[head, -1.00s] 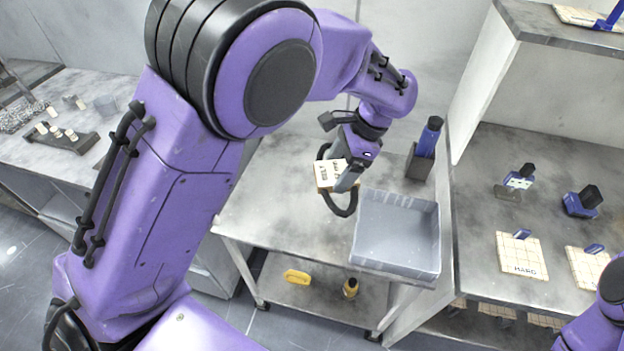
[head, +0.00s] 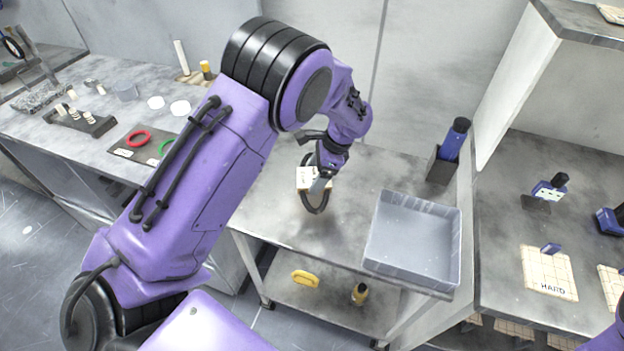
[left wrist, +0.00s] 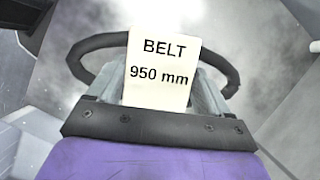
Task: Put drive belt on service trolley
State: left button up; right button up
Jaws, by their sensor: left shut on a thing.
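The drive belt is a black loop (head: 315,207) with a cream tag; in the left wrist view the tag (left wrist: 161,70) reads "BELT 950 mm" and the loop (left wrist: 104,42) spreads out on both sides of it. My left gripper (head: 321,184) is shut on the belt and holds it over the service trolley's grey top (head: 270,215). The belt hangs close to the surface; I cannot tell whether it touches. The tag hides much of the fingertips in the left wrist view. My right gripper does not show.
A grey open bin (head: 413,240) stands on the trolley, right of the belt. A blue bottle in a dark holder (head: 450,150) stands at the back right. The lower shelf holds a yellow object (head: 304,278) and a small bottle (head: 360,293). The trolley top left of the bin is clear.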

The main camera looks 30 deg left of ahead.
pick_arm(q)
jog(key=p+x, duration=0.1)
jog(key=x, duration=0.1)
jog(key=w+x, duration=0.1)
jog(key=x, duration=0.1)
jog(key=shift+a+f+p, duration=0.1)
jog(key=shift+f+p, duration=0.15)
jog(key=shift+p, duration=0.1)
jog(key=shift+w+f, duration=0.1)
jog(key=shift+f, duration=0.2)
jog(key=o, duration=1.1)
jog(key=shift+f, duration=0.1)
jog(key=b+v, duration=0.2)
jog(key=v, duration=0.9)
jog(key=shift+b, duration=0.35)
jog(key=shift+w+d+r, duration=0.1)
jog(key=shift+d+r, duration=0.2)
jog(key=shift+r, duration=0.35)
